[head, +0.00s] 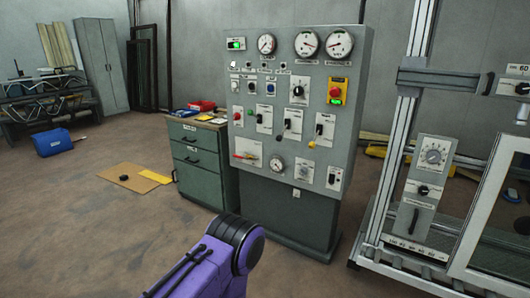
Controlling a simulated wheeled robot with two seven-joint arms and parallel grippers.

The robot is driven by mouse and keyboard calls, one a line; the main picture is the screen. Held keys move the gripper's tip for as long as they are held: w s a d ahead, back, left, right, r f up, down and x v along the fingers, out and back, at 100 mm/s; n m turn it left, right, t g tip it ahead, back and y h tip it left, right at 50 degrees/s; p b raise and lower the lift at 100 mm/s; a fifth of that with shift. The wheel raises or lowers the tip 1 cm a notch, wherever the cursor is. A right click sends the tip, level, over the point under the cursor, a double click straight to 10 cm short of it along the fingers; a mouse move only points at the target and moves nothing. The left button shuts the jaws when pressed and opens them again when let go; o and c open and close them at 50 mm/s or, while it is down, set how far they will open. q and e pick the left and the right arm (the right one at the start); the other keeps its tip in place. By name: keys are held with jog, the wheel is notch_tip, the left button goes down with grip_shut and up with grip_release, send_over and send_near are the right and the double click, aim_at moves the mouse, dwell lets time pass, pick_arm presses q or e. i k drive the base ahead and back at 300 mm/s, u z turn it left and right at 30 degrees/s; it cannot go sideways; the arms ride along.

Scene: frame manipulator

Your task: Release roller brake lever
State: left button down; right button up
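I cannot tell which lever is the roller brake lever, as the labels are too small to read. A grey control panel (318,83) stands upright in the middle of the head view. It carries several black-handled levers, among them one at its left (259,117), one in the middle (286,125) and one at the right (318,130). A black lever (413,220) is on a small grey box at the right frame. Neither gripper is in view; only a purple link of my arm shows.
A green drawer cabinet (199,165) stands left of the panel. The metal frame (391,160) with a glazed door (503,215) fills the right. The floor at front left is clear.

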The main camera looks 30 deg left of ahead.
aim_at(279, 138)
jog(key=u, duration=1.05)
jog(key=i, duration=0.95)
jog(key=u, duration=0.75)
jog(key=i, duration=1)
jog(key=z, duration=1.05)
jog(key=i, duration=0.65)
jog(key=z, duration=0.65)
